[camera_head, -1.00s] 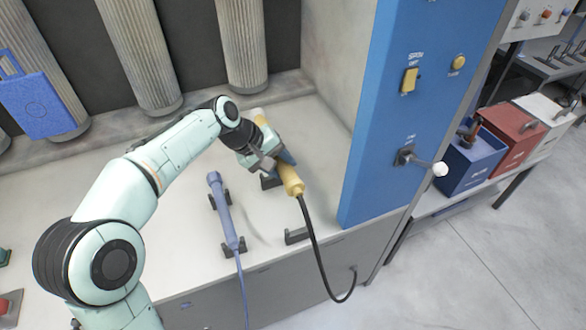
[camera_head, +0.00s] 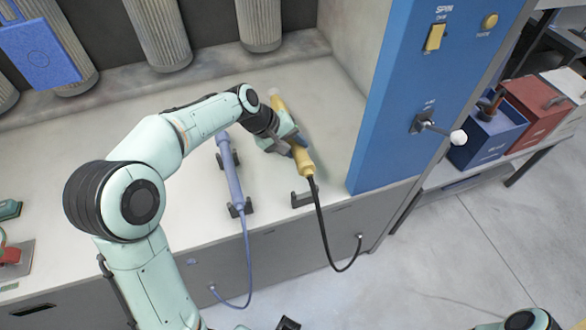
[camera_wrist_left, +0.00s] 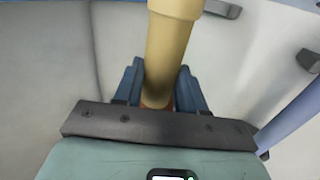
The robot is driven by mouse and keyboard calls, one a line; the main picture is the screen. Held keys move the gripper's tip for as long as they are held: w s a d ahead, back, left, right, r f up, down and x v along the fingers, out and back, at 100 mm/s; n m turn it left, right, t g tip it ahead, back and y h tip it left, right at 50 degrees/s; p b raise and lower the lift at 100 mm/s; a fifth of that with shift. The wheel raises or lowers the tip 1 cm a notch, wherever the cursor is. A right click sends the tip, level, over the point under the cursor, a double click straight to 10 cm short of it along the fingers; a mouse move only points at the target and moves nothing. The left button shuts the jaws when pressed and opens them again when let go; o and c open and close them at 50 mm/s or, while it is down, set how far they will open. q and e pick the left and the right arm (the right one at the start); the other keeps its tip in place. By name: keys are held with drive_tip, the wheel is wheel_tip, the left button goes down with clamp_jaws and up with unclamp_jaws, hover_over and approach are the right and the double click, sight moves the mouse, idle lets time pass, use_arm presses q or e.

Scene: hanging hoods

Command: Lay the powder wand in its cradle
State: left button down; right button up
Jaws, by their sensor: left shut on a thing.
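The yellow powder wand (camera_head: 302,156) is in my left gripper (camera_head: 293,143), which is shut around its body. Its pale tip points to the back, and a black hose runs from its front end. In the left wrist view the wand (camera_wrist_left: 168,50) passes between the blue fingers (camera_wrist_left: 158,85). The empty front bracket of a black cradle (camera_head: 304,197) stands on the bench just in front of the wand's hose end, apart from it in the picture. The rear bracket is hidden behind my gripper.
A periwinkle wand (camera_head: 232,175) lies in its own black brackets, left of my gripper. A blue panel (camera_head: 390,110) with a lever (camera_head: 436,128) rises close on the right. Ribbed ducts (camera_head: 157,32) hang at the back.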

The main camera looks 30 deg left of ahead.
use_arm(q)
wheel_tip(320, 180, down, 10)
drive_tip(key=shift+f+b, duration=0.1)
drive_tip(key=shift+b, duration=0.45)
drive_tip(key=c, duration=0.7)
unclamp_jaws()
drive_tip(key=shift+o, duration=0.2)
drive_tip(key=shift+f, duration=0.25)
drive_tip(key=s+v, duration=0.1)
drive_tip(key=v, duration=1.2)
